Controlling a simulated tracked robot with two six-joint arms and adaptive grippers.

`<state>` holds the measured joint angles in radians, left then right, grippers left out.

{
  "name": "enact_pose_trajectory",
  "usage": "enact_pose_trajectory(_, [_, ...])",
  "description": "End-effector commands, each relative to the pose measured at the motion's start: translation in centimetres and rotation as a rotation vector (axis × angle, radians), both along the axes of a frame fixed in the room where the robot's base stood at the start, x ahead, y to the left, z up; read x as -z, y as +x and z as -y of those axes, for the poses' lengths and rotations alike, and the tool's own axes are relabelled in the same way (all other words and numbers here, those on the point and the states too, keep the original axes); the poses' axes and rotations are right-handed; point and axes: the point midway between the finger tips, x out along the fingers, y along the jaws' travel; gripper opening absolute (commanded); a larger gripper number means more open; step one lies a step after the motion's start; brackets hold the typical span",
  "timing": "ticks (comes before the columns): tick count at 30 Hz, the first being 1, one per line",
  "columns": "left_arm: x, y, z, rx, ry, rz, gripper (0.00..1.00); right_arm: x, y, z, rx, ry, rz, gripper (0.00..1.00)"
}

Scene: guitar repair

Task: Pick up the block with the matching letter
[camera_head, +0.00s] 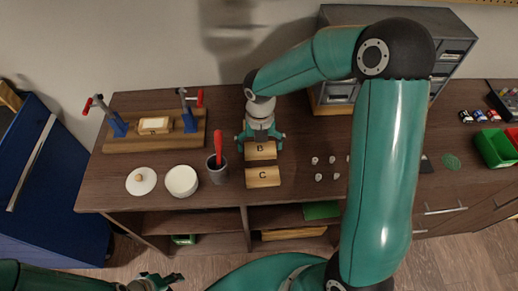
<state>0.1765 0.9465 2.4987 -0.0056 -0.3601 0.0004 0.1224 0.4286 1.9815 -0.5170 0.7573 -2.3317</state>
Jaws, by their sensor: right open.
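A wooden block marked B (262,153) and a wooden block marked C (263,181) lie on the dark wooden bench, B behind C. My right gripper (260,141) is open over the rear edge of block B, with one finger near each side. I cannot tell whether it touches the block. Another light block (154,124) lies on a wooden clamp board (190,140) at the left; its marking is too small to read. My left gripper (160,282) is at the bottom edge, away from the bench, and its jaws are unclear.
A grey cup with a red-handled tool (217,170), a white jar (182,181) and a white lid (141,181) stand left of the blocks. Several small pale pieces (318,177) lie to the right. A grey drawer cabinet (450,55) and a green bin (495,148) are further right.

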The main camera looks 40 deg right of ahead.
Motion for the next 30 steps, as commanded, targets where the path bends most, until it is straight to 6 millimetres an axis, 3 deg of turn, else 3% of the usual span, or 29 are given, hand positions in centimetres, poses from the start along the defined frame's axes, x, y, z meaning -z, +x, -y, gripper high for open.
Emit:
enact_pose_trajectory(8, [0.0,0.0,0.0,0.000,0.000,0.000,0.40,0.4,0.0,0.0,0.001,0.000,0.001,1.00])
enact_pose_trajectory(15, [0.0,0.0,0.0,0.000,0.000,0.000,0.40,0.4,-0.1,0.1,0.002,0.001,0.001,0.60])
enact_pose_trajectory(16, [0.0,0.0,0.0,0.000,0.000,0.000,0.40,0.4,0.0,0.1,0.002,0.000,0.001,0.58])
enact_pose_trajectory(25, [0.0,0.0,0.0,0.000,0.000,0.000,0.40,0.2,0.0,0.1,0.003,0.000,0.002,0.58])
enact_pose_trajectory(30, [0.0,0.0,0.0,0.000,0.000,0.000,0.40,-0.9,0.0,0.1,0.002,-0.001,0.004,0.58])
